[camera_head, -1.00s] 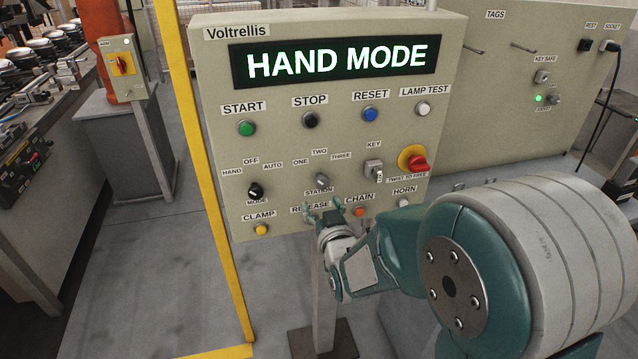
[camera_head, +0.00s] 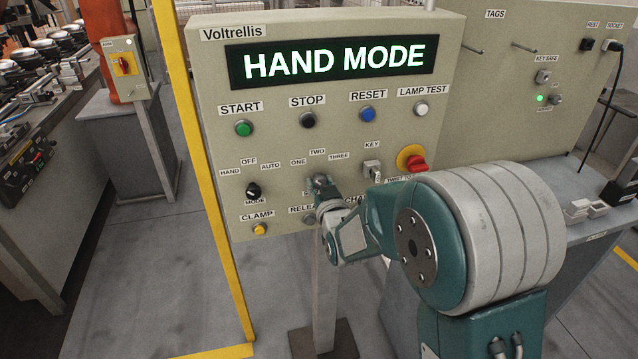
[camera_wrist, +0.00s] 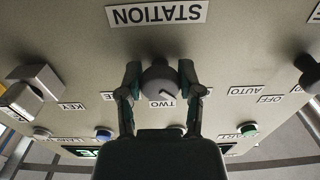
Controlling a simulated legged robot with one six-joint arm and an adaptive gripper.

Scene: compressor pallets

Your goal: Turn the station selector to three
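The station selector, a round grey knob (camera_wrist: 160,80), sits below the ONE, TWO (camera_head: 317,152) and THREE (camera_head: 339,156) labels on the panel. In the upside-down wrist view its short white mark lies on the side of the TWO label (camera_wrist: 168,102); its exact setting is hard to tell. My gripper (camera_wrist: 160,72) is open, with one finger on each side of the knob and what look like narrow gaps. In the head view my gripper (camera_head: 320,186) covers most of the knob and part of the STATION label, which shows whole in the wrist view (camera_wrist: 157,14).
The panel (camera_head: 217,140) reads HAND MODE on its display (camera_head: 334,62). The mode selector (camera_head: 253,190) is to the left; the key switch (camera_head: 372,170) and red stop knob (camera_head: 415,163) are to the right. The release button (camera_head: 309,219) is close below my gripper.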

